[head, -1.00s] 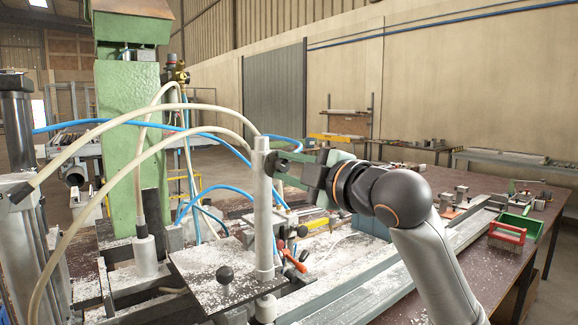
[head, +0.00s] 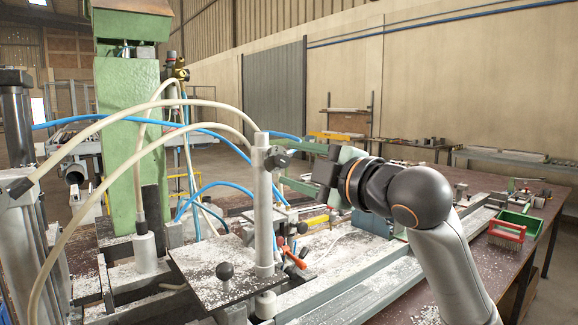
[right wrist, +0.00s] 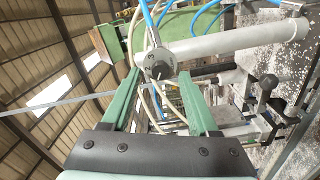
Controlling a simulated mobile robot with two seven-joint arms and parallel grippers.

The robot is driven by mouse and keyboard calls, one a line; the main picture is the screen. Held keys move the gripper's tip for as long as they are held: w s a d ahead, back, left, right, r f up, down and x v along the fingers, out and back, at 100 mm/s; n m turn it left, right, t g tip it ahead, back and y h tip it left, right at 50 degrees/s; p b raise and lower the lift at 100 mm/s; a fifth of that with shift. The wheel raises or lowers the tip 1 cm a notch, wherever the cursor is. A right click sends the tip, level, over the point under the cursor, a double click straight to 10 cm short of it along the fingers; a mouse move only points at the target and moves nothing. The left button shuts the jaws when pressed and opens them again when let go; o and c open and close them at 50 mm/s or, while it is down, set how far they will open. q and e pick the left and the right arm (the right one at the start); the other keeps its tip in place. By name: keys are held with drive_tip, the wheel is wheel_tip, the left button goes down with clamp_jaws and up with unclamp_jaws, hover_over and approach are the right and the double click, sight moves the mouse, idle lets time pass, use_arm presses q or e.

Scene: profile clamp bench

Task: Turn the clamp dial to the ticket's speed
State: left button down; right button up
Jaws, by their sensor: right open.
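The clamp dial (head: 277,158) is a small dark knob near the top of an upright grey post (head: 262,205). In the right wrist view the dial (right wrist: 158,68) shows a pale round face with dark marks; one looks like a 3, but the setting is too small to read surely. My right gripper (head: 298,165) is open and empty, to the right of the dial and apart from it. In the right wrist view its two green fingers (right wrist: 160,80) point at the dial, which lies beyond and between their tips. I cannot make out a ticket. My left gripper is out of view.
Pale and blue hoses (head: 190,105) arch around the post. A plate with a black ball knob (head: 224,271) and orange-red handles (head: 293,258) sit low by the post. A green tray (head: 520,222) and a red brush (head: 507,232) lie at the right.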

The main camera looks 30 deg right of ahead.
drive_tip(key=s+d+b, duration=0.1)
drive_tip(key=s, duration=0.9)
drive_tip(key=shift+s+d+b, duration=0.15)
drive_tip(key=shift+d+b, duration=0.05)
drive_tip(key=shift+b, duration=0.15)
